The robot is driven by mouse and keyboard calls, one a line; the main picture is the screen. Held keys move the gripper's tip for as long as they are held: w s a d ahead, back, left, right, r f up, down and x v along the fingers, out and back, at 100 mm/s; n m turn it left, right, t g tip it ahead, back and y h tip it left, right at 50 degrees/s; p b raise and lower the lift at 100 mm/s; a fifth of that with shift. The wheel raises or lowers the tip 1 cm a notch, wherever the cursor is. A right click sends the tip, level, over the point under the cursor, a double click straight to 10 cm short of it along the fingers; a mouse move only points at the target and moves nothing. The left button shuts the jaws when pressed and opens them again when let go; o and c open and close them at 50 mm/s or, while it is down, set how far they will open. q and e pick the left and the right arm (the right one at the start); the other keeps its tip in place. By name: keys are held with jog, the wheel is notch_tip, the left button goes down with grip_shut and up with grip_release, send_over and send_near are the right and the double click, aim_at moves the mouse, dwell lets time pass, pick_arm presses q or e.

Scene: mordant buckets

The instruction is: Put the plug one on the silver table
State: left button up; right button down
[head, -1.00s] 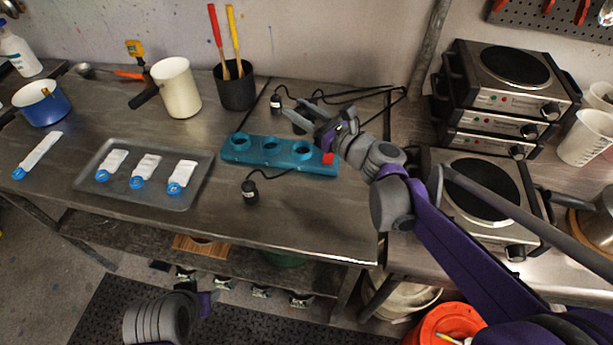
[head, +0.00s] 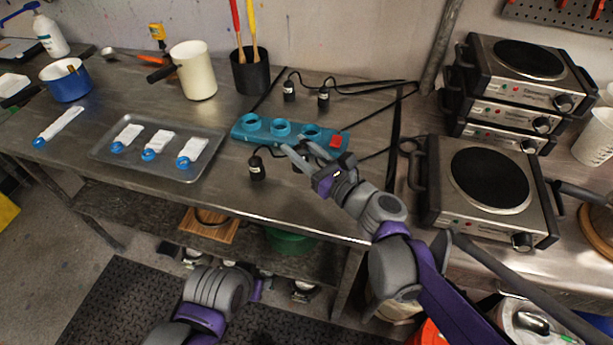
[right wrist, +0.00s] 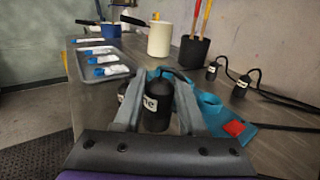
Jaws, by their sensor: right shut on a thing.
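My right gripper (head: 298,155) is shut on a black plug (right wrist: 157,112) with a cable from its top. The letters "ne" show on its white label; the rest is hidden by a finger. The held plug is mostly hidden behind the gripper in the head view, in front of the teal holder. The silver metal table (head: 130,205) lies under these things. Another black plug (head: 257,169) stands just left of my gripper, and two more, one (head: 289,91) and another (head: 323,98), stand behind the holder. My left gripper is out of the frame.
The teal holder (head: 240,134) has ring openings and a red part. A tray (head: 200,165) with blue-ended white items is to its left. Hot plates (head: 490,185) are at the right. The table front between tray and hot plates is mostly clear.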

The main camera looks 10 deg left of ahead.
jog(key=shift+f+b, duration=0.65)
jog(key=shift+f, duration=2.5)
jog(key=shift+f, duration=0.1)
jog(key=c, duration=0.9)
grip_release()
jog(key=shift+f, duration=0.1)
jog(key=o, duration=0.4)
jog(key=shift+r, duration=0.2)
jog(key=shift+s+d, duration=0.2)
jog(key=shift+d, duration=0.1)
jog(key=v, duration=1.1)
jog(key=shift+d+p, duration=0.15)
jog(key=shift+p, duration=0.15)
